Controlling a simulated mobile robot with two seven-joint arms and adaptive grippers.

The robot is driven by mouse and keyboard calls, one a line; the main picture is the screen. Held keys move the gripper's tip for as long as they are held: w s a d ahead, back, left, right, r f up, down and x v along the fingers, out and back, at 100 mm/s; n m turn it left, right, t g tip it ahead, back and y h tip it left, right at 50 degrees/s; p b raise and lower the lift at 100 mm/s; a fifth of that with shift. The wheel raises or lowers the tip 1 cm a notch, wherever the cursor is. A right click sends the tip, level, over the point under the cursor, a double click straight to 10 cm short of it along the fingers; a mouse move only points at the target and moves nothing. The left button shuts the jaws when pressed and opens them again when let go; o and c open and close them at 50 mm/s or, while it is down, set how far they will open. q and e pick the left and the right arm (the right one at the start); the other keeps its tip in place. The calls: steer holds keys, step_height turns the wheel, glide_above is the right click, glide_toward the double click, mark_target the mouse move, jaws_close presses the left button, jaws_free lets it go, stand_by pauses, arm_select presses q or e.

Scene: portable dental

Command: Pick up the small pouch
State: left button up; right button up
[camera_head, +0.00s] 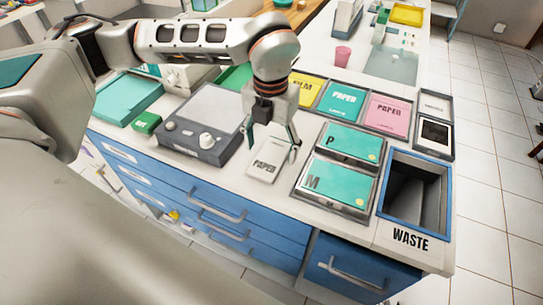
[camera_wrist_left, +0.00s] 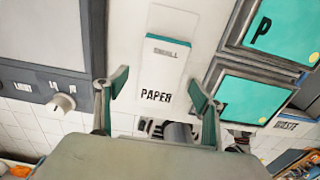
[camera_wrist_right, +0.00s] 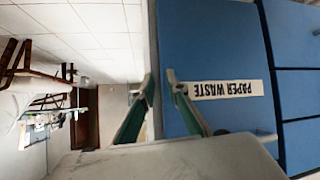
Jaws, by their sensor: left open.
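The small pouch (camera_head: 262,168) is white, with a teal edge and the word PAPER on it. It lies on the white counter, between a grey device and the teal P and M packs. In the left wrist view the pouch (camera_wrist_left: 165,70) also shows the word SMALL. My left gripper (camera_head: 272,143) is open above the pouch, its fingers (camera_wrist_left: 158,84) on either side of it in the wrist view and not closed on it. My right gripper (camera_wrist_right: 162,82) shows only in its own wrist view, empty, its fingertips a little apart, facing a blue cabinet front.
The grey device (camera_head: 205,125) with knobs stands left of the pouch. The P pack (camera_head: 352,142) and M pack (camera_head: 338,185) sit in trays to the right. A blue-rimmed waste opening (camera_head: 447,195) is at the right end. Pink and yellow packs lie behind.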

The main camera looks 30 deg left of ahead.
arm_select(q)
steer(key=shift+f, duration=0.75)
steer(key=c, duration=1.2)
steer(key=shift+r, duration=0.1)
